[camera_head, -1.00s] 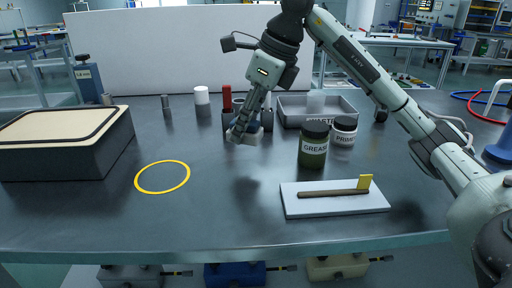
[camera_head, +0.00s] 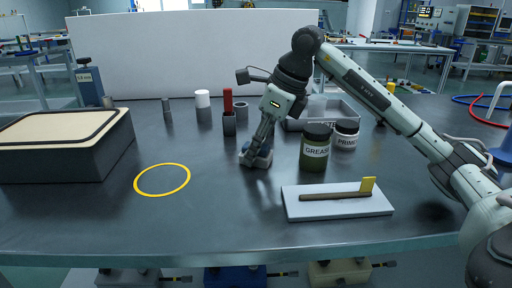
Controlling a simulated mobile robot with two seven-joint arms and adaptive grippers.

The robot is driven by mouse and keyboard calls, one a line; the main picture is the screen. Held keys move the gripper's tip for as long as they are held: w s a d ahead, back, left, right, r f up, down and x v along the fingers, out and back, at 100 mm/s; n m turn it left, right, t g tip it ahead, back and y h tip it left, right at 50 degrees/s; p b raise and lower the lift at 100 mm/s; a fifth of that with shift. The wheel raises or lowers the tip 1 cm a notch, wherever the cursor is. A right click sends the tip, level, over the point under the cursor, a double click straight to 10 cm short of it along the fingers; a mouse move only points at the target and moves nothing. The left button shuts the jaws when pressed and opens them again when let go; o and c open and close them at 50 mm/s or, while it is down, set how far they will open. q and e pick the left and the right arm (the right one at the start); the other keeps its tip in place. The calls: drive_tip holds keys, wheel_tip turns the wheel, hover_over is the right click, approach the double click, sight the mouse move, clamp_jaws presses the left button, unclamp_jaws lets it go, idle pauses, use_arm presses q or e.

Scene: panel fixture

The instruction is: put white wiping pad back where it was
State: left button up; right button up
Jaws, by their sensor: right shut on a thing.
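My right gripper (camera_head: 259,150) is shut on the wiping pad (camera_head: 246,158), a small pale block with a blue-grey part by the fingers. The pad is at or just above the dark table (camera_head: 230,215), left of the grease jar (camera_head: 314,150) and in front of the red-handled tool's holder. I cannot tell whether it touches the table. The fingers hide part of it. My left gripper is not in view.
A red-handled tool (camera_head: 228,101) stands in a dark holder (camera_head: 229,124). A primer jar (camera_head: 346,135) and a grey tray (camera_head: 350,114) are at right. A brush (camera_head: 336,195) lies on a white board (camera_head: 305,208). The yellow ring (camera_head: 162,179) at left is empty.

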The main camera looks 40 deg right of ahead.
drive_tip(key=o, duration=1)
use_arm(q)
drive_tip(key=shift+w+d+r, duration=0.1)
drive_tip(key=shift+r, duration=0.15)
use_arm(e)
drive_tip(key=shift+o, duration=0.5)
drive_tip(key=shift+r, duration=0.1)
drive_tip(key=shift+r, duration=0.2)
use_arm(q)
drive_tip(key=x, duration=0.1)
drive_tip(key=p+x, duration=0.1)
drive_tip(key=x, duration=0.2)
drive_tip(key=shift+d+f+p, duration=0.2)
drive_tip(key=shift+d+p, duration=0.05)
drive_tip(key=shift+p, duration=0.15)
use_arm(e)
drive_tip(key=v, duration=1.1)
drive_tip(key=shift+r, duration=0.35)
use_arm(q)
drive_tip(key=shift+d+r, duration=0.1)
use_arm(e)
drive_tip(key=shift+s, duration=0.1)
